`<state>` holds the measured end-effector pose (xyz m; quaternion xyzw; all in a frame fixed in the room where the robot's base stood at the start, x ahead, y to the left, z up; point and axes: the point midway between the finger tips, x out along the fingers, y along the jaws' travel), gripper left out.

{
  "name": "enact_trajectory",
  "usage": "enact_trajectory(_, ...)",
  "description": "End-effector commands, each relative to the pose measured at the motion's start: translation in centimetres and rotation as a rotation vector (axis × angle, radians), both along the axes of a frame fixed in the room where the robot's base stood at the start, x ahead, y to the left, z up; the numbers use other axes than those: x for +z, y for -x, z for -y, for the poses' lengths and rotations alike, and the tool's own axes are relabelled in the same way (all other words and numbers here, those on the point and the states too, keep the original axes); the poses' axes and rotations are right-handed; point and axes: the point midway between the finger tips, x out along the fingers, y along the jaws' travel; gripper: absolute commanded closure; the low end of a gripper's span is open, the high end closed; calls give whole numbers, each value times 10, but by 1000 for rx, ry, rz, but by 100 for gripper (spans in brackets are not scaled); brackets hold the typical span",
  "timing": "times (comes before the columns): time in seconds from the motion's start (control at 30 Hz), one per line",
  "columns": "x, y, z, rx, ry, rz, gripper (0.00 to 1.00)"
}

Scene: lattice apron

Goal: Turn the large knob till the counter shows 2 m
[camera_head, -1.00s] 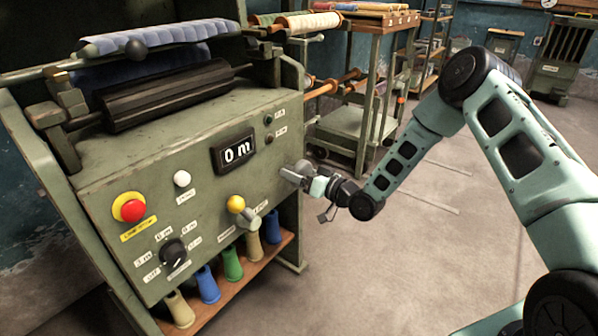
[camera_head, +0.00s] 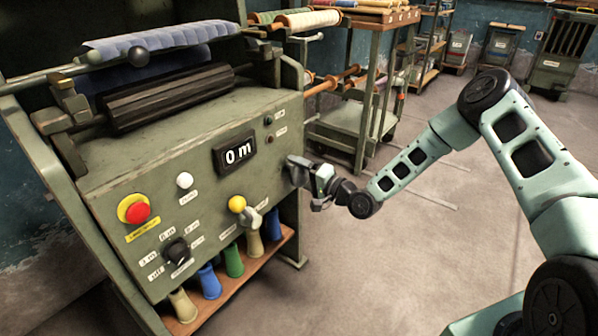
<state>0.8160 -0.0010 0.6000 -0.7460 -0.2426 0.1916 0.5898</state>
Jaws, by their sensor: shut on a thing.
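The counter (camera_head: 236,153) on the green machine's sloping front panel reads "0 m". A grey knob (camera_head: 296,169) sticks out near the panel's right edge, to the right of and a little below the counter. I take it for the large knob; its far part is partly covered. My gripper (camera_head: 312,176) is at this knob, coming from the right, and is shut on it. The fingertips are small in the picture and their exact hold on the knob is hard to make out.
Coloured spools (camera_head: 233,261) stand on a low shelf below.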

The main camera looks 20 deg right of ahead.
Motion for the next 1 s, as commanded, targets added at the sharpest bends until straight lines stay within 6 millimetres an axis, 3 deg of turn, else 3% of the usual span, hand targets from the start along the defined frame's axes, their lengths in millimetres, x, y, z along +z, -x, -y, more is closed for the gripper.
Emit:
enact_trajectory(0.6,-3,0,2,-4,-465,-338,49)
enact_trajectory(1.0,-3,0,1,-3,-664,-483,49)
